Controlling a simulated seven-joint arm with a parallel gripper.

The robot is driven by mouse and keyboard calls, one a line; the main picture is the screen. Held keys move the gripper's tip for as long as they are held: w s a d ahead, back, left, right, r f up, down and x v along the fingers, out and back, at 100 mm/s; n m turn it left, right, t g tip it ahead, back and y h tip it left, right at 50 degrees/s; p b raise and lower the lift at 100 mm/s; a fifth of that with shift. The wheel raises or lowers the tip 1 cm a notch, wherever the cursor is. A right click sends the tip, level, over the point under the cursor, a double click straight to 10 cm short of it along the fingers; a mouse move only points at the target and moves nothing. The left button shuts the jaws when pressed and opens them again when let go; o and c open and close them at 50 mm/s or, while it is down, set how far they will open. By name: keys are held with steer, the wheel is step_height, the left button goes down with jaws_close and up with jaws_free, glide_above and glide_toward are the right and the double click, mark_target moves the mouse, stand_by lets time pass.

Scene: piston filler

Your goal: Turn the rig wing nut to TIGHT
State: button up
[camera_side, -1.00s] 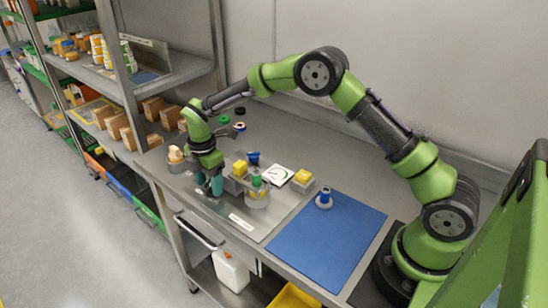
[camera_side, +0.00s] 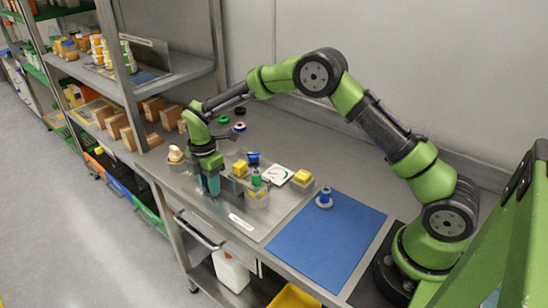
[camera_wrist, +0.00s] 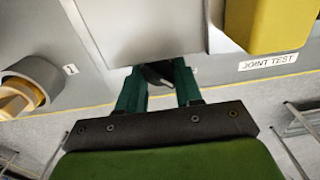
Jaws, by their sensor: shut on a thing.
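My gripper (camera_side: 210,185) points down over the left part of the rig plate (camera_side: 225,205) on the bench. In the wrist view my gripper's two green fingers (camera_wrist: 158,82) reach under the edge of a grey block (camera_wrist: 140,30). They are closed on a small dark part between them, which I take to be the wing nut (camera_wrist: 158,73). Most of the nut is hidden by the fingers and the block. Its TIGHT mark cannot be seen. In the side view the fingers cover the nut.
A cream knob in a grey collar (camera_wrist: 38,88) stands close on the left in the wrist view. A yellow block (camera_wrist: 278,22) is at the upper right, above a JOINT TEST label (camera_wrist: 268,62). A green-topped cup (camera_side: 256,190) stands right of my gripper. The blue mat (camera_side: 325,240) is mostly bare.

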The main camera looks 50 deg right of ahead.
steer(key=shift+w+m, duration=0.1)
steer(key=shift+m, duration=2.6)
steer(key=o, duration=1)
steer(key=shift+d, duration=0.1)
steer(key=shift+o, duration=0.2)
